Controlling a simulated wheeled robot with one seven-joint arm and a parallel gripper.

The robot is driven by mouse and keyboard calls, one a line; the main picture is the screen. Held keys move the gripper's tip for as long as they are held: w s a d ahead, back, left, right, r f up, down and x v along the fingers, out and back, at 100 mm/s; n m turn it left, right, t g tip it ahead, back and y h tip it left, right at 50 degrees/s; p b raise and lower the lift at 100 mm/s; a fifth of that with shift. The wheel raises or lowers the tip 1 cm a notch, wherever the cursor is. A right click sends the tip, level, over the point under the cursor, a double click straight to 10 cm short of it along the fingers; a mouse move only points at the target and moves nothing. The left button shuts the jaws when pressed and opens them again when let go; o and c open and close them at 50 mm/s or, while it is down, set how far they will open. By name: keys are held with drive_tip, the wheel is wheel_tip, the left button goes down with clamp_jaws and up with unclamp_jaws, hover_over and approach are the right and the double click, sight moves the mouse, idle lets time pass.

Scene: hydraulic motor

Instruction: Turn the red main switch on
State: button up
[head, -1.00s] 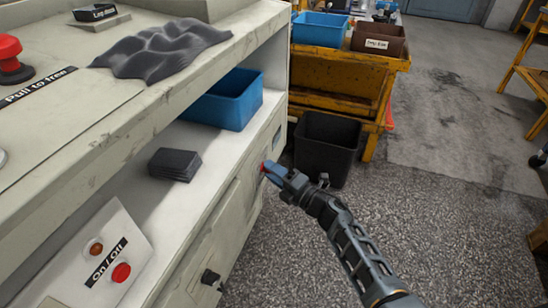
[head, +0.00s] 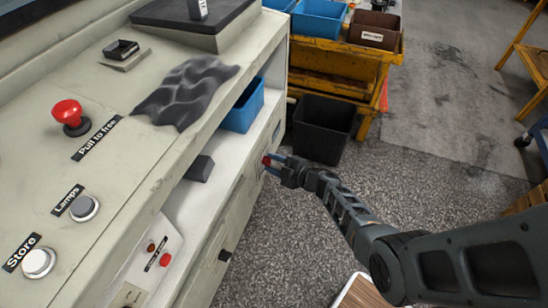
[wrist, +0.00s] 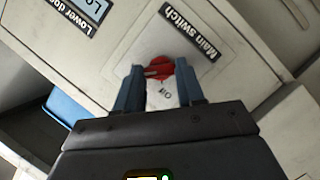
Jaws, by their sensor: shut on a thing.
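The red main switch (wrist: 159,70) is a red rotary knob on a pale plate under a "Main switch" label in the wrist view. It also shows as a small red spot on the cabinet's end panel in the head view (head: 266,160). My gripper (wrist: 158,88) has its two blue fingers on either side of the knob and is shut on it. The gripper also shows in the head view (head: 275,163), against the panel.
A red push button (head: 68,112) stands on the console top, with a "Pull to free" label. A black bin (head: 322,130) stands on the floor behind my gripper. A yellow cart (head: 350,68) is behind it.

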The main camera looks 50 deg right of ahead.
drive_tip(key=shift+m+p, duration=0.45)
drive_tip(key=shift+m, duration=0.05)
drive_tip(key=o, duration=1)
drive_tip(key=shift+o, duration=0.2)
drive_tip(key=p+v, duration=0.2)
drive_tip(key=v, duration=0.5)
drive_tip(key=shift+s+d+r, duration=0.15)
drive_tip(key=shift+s+r, duration=0.05)
drive_tip(key=shift+s, duration=0.15)
